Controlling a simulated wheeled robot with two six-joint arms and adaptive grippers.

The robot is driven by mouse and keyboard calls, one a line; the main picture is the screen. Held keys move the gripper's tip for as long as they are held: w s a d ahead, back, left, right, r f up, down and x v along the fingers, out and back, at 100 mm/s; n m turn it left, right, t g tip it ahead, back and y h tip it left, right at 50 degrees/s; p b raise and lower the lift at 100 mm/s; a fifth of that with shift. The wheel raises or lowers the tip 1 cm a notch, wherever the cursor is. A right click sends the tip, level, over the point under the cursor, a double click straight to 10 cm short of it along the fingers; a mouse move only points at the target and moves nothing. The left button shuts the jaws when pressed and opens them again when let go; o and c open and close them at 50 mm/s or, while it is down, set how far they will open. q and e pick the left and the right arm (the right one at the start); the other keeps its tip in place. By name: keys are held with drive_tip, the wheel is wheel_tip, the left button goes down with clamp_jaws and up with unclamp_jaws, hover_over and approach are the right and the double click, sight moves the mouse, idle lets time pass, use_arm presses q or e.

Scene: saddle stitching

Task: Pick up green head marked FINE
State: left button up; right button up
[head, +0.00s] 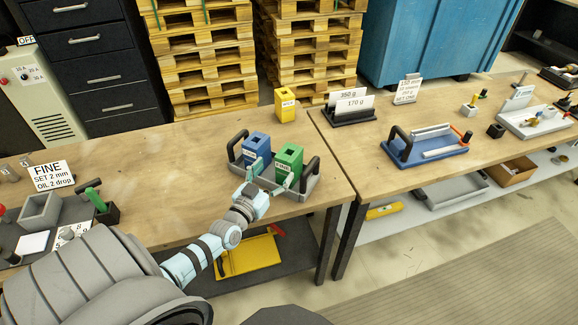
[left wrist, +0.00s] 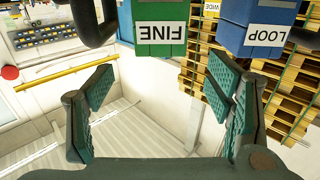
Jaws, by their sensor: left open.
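The green head marked FINE (head: 289,160) stands upright in a grey tray with black handles (head: 303,190), on the right part of the left bench. In the left wrist view, the green head (left wrist: 161,30) is at the top, its FINE label upside down. My left gripper (head: 268,179) is at the near side of the tray. Its fingers are spread wide, with nothing between them in the left wrist view (left wrist: 163,88). The green head lies beyond the fingertips, roughly in line with the gap. My right gripper is not in view.
A blue head marked LOOP (head: 257,144) stands in the tray, just left of the green one. A yellow head (head: 285,104) stands behind on the bench. A sign reading FINE (head: 53,176) is at the far left. Bare bench top lies left of the tray.

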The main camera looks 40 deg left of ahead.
sight(290, 152)
use_arm(q)
drive_tip(key=w+b, duration=0.1)
drive_tip(key=w, duration=0.2)
drive_tip(key=w+a+b, duration=0.1)
drive_tip(key=w+b, duration=0.1)
drive_tip(key=w, duration=0.1)
drive_tip(key=w+b, duration=0.2)
drive_tip(key=w, duration=0.1)
drive_tip(key=shift+w+a+f, duration=0.3)
drive_tip(key=shift+a+f, duration=0.05)
drive_tip(key=shift+f, duration=0.05)
drive_tip(key=shift+w+r, duration=0.1)
drive_tip(key=shift+w, duration=0.05)
drive_tip(key=shift+r, duration=0.1)
drive_tip(key=c, duration=0.5)
clamp_jaws()
drive_tip(key=shift+r, duration=0.15)
